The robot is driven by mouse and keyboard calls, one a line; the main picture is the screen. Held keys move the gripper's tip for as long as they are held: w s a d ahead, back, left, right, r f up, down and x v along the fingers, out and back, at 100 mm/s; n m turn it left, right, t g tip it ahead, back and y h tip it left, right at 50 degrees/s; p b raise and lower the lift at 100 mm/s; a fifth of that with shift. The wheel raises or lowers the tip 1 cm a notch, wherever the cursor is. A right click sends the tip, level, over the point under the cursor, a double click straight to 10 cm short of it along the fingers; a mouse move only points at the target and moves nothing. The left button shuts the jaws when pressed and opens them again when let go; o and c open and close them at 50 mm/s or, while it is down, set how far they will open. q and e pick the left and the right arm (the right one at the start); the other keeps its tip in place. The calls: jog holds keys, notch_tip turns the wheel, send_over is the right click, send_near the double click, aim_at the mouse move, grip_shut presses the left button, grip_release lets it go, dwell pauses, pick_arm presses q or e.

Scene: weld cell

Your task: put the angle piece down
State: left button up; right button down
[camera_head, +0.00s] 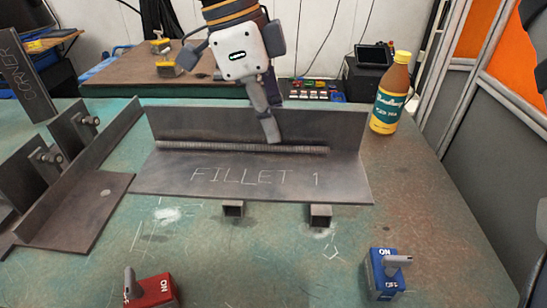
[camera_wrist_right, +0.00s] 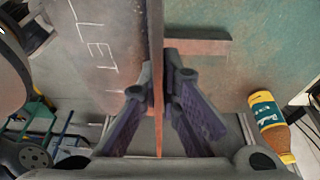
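The angle piece (camera_head: 255,178) is a dark steel L with a flat plate marked "FILLET 1", an upright plate behind it and a weld bead along the corner. It lies level over two short square tubes (camera_head: 233,210) (camera_head: 320,216) that stick out under its front edge. Whether it bears fully on them cannot be told. My right gripper (camera_head: 268,128) reaches down over the upright plate near its middle. In the right wrist view, its fingers (camera_wrist_right: 157,90) are closed against both faces of the upright plate, seen edge-on. My left gripper is not in view.
A red switch box (camera_head: 152,289) and a blue switch box (camera_head: 385,273) sit at the front. A clamped steel fixture (camera_head: 75,205) fills the left. The green table (camera_head: 430,205) is clear on the right.

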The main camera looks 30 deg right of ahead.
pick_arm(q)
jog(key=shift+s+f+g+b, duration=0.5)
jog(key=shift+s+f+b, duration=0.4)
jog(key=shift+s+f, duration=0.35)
pick_arm(e)
jog(key=w+d+f, duration=0.9)
jog(key=f, duration=0.3)
jog(key=shift+d+f, duration=0.15)
jog(key=shift+f, duration=0.55)
jog(key=c, duration=1.8)
grip_release()
jog(key=shift+s+f, duration=0.1)
jog(key=shift+s, duration=0.05)
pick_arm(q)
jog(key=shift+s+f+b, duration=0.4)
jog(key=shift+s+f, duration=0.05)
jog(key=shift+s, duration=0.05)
pick_arm(e)
jog(key=v, duration=1.3)
